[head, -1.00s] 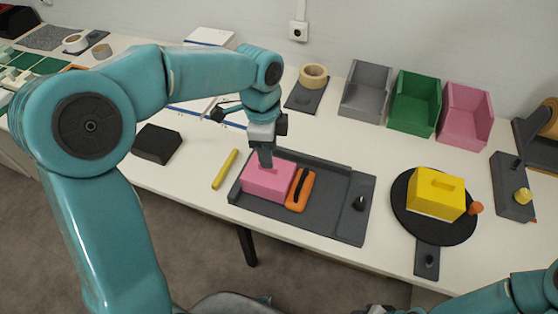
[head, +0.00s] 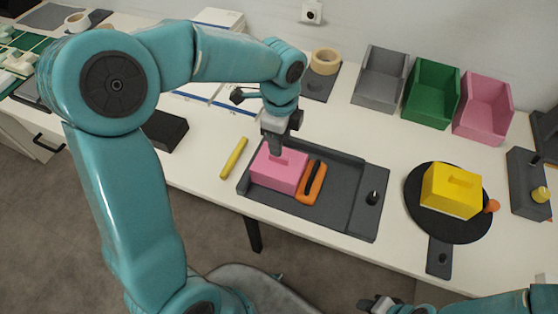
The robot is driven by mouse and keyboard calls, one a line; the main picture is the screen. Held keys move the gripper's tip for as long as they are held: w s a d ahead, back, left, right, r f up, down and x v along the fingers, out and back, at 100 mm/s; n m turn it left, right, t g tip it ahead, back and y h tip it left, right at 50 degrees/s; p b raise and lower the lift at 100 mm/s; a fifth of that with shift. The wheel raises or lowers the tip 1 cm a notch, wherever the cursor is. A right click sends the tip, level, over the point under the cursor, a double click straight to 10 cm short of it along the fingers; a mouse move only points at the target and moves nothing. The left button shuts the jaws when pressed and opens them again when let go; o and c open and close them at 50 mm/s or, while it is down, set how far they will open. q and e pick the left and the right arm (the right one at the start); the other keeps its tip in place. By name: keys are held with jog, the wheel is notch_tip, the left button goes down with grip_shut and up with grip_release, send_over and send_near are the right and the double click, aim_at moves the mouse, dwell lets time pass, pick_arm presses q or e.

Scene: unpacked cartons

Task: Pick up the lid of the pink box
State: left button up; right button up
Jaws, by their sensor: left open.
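The pink box (head: 278,171) sits in the left part of a dark grey tray (head: 335,187) on the white table. Its pink top has a small raised part where my gripper meets it. My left gripper (head: 277,150) points down at the top of the pink box; its jaws are open, and the fingertips are at or just over the middle of the lid. The fingers hide part of the lid, and I cannot tell whether they touch it. My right gripper (head: 378,303) is low at the bottom edge, in front of the table, too small to read.
An orange-and-black tool (head: 311,182) lies right beside the pink box. A yellow stick (head: 234,158) and a black block (head: 165,131) lie to the left. A yellow box (head: 451,194) stands on a black round plate (head: 420,226). Grey, green and pink bins (head: 484,107) line the back.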

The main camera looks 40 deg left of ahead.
aim_at(279, 160)
pick_arm(q)
jog(key=f, duration=0.6)
jog(key=shift+w+a+f, duration=0.1)
jog(key=shift+a+f, duration=0.05)
jog(key=shift+a, duration=0.05)
grip_shut()
